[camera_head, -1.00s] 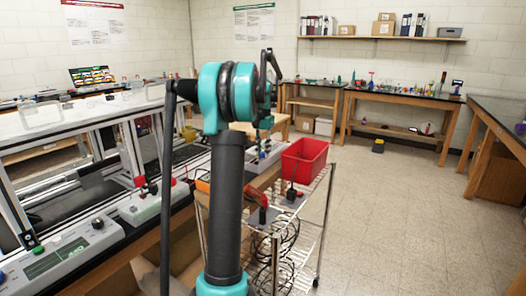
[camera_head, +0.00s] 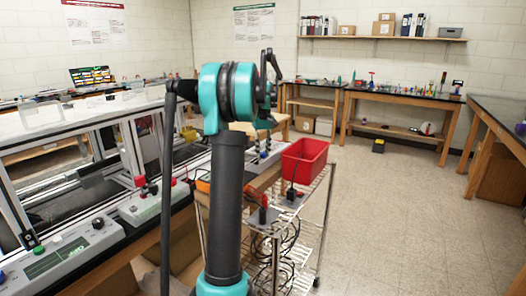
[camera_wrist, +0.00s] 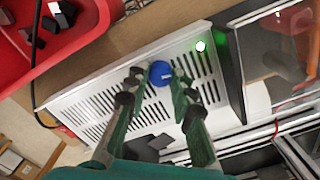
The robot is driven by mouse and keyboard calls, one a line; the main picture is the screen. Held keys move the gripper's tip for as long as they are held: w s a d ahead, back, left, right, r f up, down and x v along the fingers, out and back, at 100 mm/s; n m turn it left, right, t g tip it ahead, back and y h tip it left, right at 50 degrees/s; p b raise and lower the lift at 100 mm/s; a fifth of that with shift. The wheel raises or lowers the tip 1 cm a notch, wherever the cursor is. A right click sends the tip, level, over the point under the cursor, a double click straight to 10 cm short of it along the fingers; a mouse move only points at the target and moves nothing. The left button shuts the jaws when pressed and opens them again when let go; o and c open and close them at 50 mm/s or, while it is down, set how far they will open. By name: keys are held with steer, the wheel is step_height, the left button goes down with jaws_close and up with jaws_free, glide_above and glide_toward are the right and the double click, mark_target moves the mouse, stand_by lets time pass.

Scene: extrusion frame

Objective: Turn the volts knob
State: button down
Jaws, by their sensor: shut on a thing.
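A round blue knob (camera_wrist: 160,73) with a small pale mark shows in the wrist view. It sits on a white slotted panel (camera_wrist: 112,62). My gripper (camera_wrist: 158,77) has one green-and-dark finger on each side of the knob and is shut on it. No volts label can be read. In the head view my arm hides most of the gripper and I cannot make out this knob there.
A red bin (camera_head: 304,161) stands on a wire cart (camera_head: 318,215) beside the bench. A grey instrument with a green display (camera_head: 62,250) is at the left.

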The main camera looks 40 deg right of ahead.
mark_target(263, 153)
steer(key=shift+n, duration=1.1)
steer(key=c, duration=1.3)
jaws_free()
step_height(263, 153, up, 12)
